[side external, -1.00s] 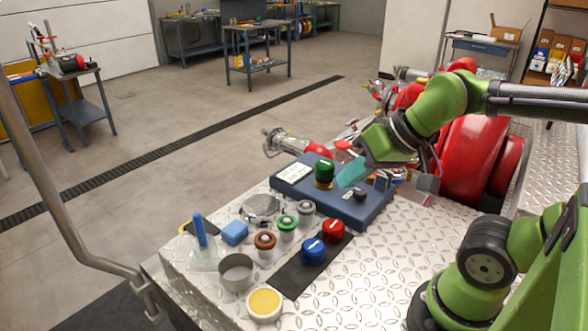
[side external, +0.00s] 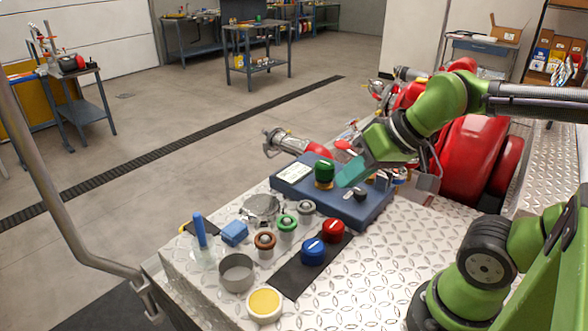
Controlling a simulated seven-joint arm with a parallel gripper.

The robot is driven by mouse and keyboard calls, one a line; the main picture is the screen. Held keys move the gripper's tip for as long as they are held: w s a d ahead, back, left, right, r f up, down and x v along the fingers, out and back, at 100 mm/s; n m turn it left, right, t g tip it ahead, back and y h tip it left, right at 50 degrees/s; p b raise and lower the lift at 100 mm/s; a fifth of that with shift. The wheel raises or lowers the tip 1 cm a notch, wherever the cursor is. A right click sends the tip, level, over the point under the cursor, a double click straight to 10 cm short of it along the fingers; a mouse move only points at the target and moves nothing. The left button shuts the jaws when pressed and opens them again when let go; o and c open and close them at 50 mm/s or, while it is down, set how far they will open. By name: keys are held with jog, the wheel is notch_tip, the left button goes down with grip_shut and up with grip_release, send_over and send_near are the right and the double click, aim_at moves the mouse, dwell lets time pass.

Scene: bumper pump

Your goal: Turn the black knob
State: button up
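The black knob (side external: 361,194) sits on the right end of the blue control box (side external: 300,191), with a small light mark on the box just left of it. A green knob (side external: 324,172) stands near the middle of the same box. My gripper (side external: 349,176) reaches down from the right over the box, its teal fingers between the green knob and the black knob. It looks apart from the black knob, above and slightly left of it. Only one finger shows clearly, so its opening cannot be told.
A red knob (side external: 333,231) and a blue knob (side external: 313,251) sit on a black strip in front of the box. Several small round parts, a blue block (side external: 234,232), an empty metal cup (side external: 237,272) and a yellow-topped disc (side external: 264,304) stand to the left. Red pump parts are behind.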

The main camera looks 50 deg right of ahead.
jog(key=o, duration=0.7)
jog(key=d+m, duration=0.1)
jog(key=d, duration=0.1)
jog(key=w+d+f+m, duration=0.1)
jog(key=d, duration=0.1)
jog(key=w+d+m+g+h, duration=0.1)
jog(key=d, duration=0.1)
jog(key=shift+w+d+f+m, duration=0.25)
jog(key=shift+d+f+m, duration=0.05)
jog(key=shift+d+f, duration=0.05)
jog(key=shift+o, duration=1.4)
jog(key=w+d+f+m+g, duration=0.1)
jog(key=d+m, duration=0.5)
jog(key=d, duration=0.2)
jog(key=shift+w+d+g, duration=0.15)
jog(key=shift+d+g, duration=0.05)
jog(key=shift+g, duration=0.2)
jog(key=m+g+y, duration=0.1)
jog(key=m, duration=0.9)
send_over(361, 190)
jog(key=s+d, duration=0.5)
jog(key=f, duration=0.1)
jog(key=m+y, duration=0.1)
jog(key=m, duration=0.2)
jog(key=x, duration=1.6)
jog(key=shift+a+r, duration=0.15)
jog(key=shift+a, duration=0.2)
jog(key=c, duration=1)
